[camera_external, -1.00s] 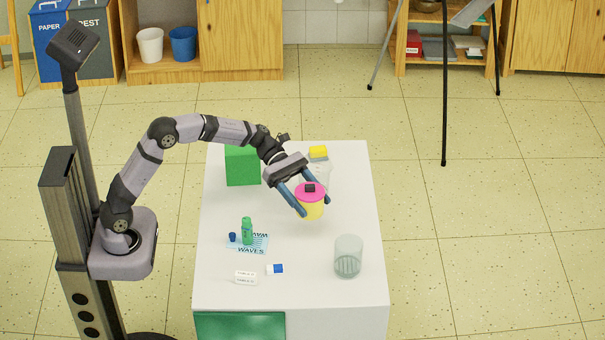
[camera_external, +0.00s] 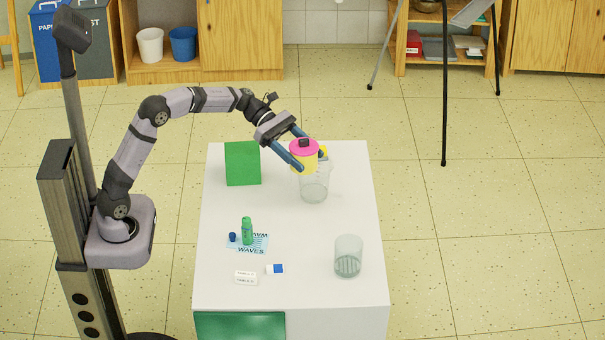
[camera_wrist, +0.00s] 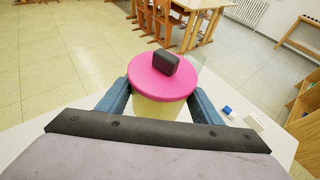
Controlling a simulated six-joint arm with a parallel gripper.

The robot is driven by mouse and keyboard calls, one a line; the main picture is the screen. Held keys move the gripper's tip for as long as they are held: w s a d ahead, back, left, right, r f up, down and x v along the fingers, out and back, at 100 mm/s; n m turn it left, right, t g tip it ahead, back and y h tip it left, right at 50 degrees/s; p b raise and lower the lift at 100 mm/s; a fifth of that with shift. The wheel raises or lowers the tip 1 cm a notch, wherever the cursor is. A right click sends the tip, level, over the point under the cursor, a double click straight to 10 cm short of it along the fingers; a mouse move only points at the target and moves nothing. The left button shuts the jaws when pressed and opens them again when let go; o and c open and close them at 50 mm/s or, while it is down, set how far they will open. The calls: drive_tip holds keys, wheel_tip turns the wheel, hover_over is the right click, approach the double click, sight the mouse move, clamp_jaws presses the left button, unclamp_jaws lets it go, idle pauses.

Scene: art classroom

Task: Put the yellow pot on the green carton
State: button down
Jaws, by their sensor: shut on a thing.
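The yellow pot (camera_external: 303,163) has a pink lid with a black knob. My gripper (camera_external: 302,161) is shut on the pot's sides and holds it up above the table. In the wrist view the pot (camera_wrist: 160,107) sits between the two blue fingers of my gripper (camera_wrist: 162,100), its lid facing the camera. The green carton (camera_external: 242,163) stands upright at the back left of the table, to the left of the pot and apart from it. The carton does not show in the wrist view.
A glass (camera_external: 348,257), a green bottle (camera_external: 247,231) on a blue card (camera_external: 262,246), and erasers (camera_external: 246,278) are nearer the front. The white table (camera_external: 310,230) is clear in the middle.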

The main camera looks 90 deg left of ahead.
drive_tip(key=s+a+r+n+t+y+p, duration=0.1)
drive_tip(key=s+a+r+n+y+p, duration=0.2)
drive_tip(key=s+a+r+p, duration=0.45)
drive_tip(key=s+a+r+n+t+y+p, duration=0.25)
drive_tip(key=s+a+r, duration=0.25)
drive_tip(key=a, duration=0.5)
drive_tip(key=y+p, duration=0.1)
drive_tip(key=p, duration=0.2)
hover_over(243, 148)
wheel_tip(243, 148, down, 6)
drive_tip(key=shift+f+n, duration=0.15)
drive_tip(key=shift+n, duration=0.3)
drive_tip(key=shift+f, duration=5)
